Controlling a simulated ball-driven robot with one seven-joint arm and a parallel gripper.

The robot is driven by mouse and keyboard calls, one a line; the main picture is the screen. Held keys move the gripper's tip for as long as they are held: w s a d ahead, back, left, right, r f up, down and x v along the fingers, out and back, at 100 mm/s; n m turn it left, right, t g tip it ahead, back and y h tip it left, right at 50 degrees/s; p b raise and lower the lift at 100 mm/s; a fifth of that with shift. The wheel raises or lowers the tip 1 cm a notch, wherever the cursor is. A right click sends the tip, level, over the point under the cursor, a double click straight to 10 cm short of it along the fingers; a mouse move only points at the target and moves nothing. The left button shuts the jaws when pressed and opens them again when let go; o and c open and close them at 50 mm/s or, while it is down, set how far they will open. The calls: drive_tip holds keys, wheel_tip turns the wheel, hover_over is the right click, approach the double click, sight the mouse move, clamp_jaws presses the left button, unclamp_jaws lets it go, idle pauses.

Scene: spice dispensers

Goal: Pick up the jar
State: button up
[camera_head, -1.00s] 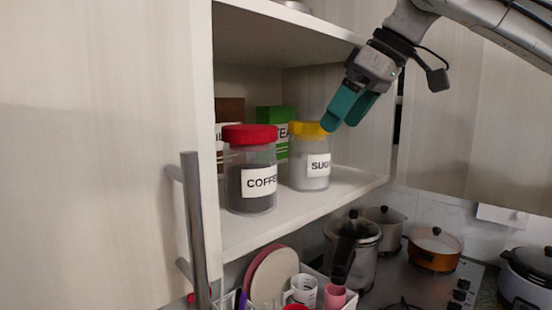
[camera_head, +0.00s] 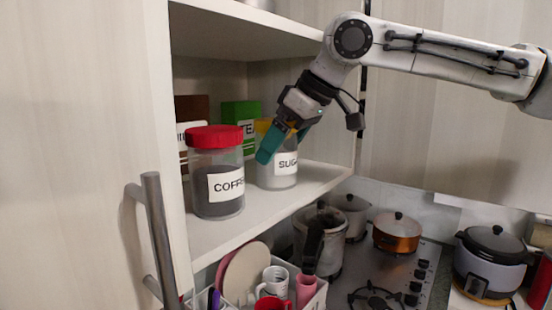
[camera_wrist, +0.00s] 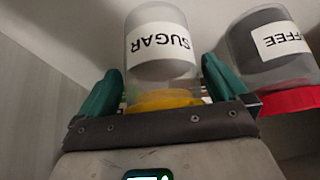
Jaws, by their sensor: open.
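The sugar jar (camera_head: 277,176) is clear, with a yellow lid and a white SUGAR label, and stands upright on the shelf. The coffee jar (camera_head: 217,184), with a red lid and dark contents, stands to its left, nearer the door. My gripper (camera_head: 281,146) is at the top of the sugar jar, with its teal fingers partly hiding the yellow lid. In the wrist view the sugar jar (camera_wrist: 160,45) appears upside down between the two spread fingers, its yellow lid (camera_wrist: 165,100) close to the palm. The coffee jar (camera_wrist: 270,50) is just outside the right finger.
A green tea box (camera_head: 240,115) and a brown box (camera_head: 193,108) stand behind the jars. The upper shelf (camera_head: 255,32) is above them. The cabinet door handle (camera_head: 158,235) is in front at left. Below are a dish rack (camera_head: 318,297) and several pots on the stove.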

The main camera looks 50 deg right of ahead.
drive_tip(key=shift+r, duration=0.1)
drive_tip(key=c, duration=1.8)
